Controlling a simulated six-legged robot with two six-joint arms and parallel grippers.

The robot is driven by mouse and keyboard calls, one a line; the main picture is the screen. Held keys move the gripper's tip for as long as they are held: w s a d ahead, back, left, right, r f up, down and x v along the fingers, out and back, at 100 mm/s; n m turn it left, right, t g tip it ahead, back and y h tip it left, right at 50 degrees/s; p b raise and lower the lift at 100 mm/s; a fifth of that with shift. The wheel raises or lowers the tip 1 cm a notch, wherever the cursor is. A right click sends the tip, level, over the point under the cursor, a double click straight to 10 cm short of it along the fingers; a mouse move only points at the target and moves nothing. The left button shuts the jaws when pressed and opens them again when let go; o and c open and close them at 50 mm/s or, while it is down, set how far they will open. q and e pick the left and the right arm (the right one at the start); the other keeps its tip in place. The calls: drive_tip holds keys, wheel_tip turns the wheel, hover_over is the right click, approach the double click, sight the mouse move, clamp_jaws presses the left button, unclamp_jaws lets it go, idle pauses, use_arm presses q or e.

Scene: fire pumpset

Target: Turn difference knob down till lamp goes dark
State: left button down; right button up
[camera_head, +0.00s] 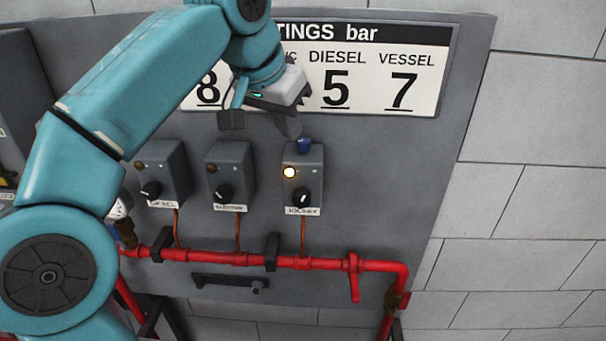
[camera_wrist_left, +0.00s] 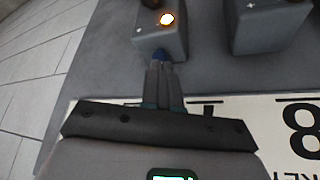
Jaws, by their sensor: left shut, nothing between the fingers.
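The JOCKEY switch box (camera_head: 316,180) is a grey box on the panel with a lit yellow-white lamp (camera_head: 289,172) and a black knob (camera_head: 302,198) on its front. A blue knob (camera_head: 304,145) sits on its top face. In the left wrist view the blue knob (camera_wrist_left: 161,54) and the glowing lamp (camera_wrist_left: 166,18) show ahead of the fingers. My left gripper (camera_head: 295,132) is shut and empty, its fingertips right at the blue knob; they partly cover it in the wrist view (camera_wrist_left: 161,66). I cannot tell whether they touch. My right gripper is not in view.
Two similar boxes (camera_head: 230,175) (camera_head: 162,173) stand left of the JOCKEY box, their lamps dark. A settings board (camera_head: 420,98) reading 5 for DIESEL and 7 for VESSEL is above. A red pipe (camera_head: 205,257) runs below. The panel right of the box is clear.

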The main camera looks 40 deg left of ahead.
use_arm(q)
wheel_tip(320, 180, up, 3)
drive_tip(key=shift+f, duration=0.1)
drive_tip(key=shift+w, duration=0.15)
idle(0.3)
